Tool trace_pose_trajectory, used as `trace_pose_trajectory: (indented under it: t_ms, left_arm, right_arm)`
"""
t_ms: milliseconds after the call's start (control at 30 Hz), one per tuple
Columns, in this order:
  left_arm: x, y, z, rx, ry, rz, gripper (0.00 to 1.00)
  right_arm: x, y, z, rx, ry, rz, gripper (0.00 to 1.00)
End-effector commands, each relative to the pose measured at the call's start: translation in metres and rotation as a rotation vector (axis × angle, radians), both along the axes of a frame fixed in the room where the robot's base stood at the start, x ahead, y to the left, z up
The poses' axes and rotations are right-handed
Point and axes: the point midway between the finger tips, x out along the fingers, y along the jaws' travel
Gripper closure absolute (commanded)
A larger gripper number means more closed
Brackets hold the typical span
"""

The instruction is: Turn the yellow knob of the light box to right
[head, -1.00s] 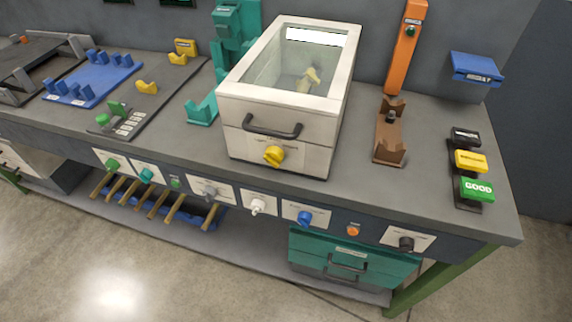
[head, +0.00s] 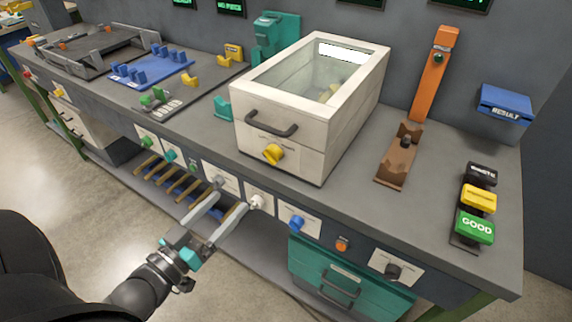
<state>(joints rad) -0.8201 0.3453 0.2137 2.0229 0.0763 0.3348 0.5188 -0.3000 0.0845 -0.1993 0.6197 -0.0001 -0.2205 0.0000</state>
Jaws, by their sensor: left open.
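The light box (head: 308,88) is a white box with a glass top and a dark handle (head: 270,124) on its front. It stands on the grey bench. Its yellow knob (head: 273,154) sits on the front panel below the handle. My left gripper (head: 228,207) is open and empty in front of the bench, lower left of the yellow knob and apart from it. Its fingertips show near the white knob (head: 256,201) on the bench's front edge; I cannot tell whether they touch anything. My right gripper is not in view.
The bench front carries several other knobs, including a blue one (head: 297,223) and a black one (head: 392,271). A brown stand (head: 399,158) is right of the box. Black, yellow and green blocks (head: 474,227) stand at the right end. Teal drawers (head: 345,275) are below.

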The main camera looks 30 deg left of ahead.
Motion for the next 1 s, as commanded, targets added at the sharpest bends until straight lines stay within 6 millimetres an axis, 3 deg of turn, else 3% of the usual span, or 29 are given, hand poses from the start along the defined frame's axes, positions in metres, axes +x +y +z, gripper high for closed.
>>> trace_pose_trajectory:
  t_ms: [267,1000]
  left_arm:
    - [0.024,-0.003,0.004,-0.001,-0.012,-0.005,0.19]
    - [0.132,-0.011,0.003,0.0,-0.009,-0.003,0.19]
  right_arm:
    - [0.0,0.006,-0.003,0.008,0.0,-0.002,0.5]
    - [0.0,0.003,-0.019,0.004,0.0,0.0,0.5]
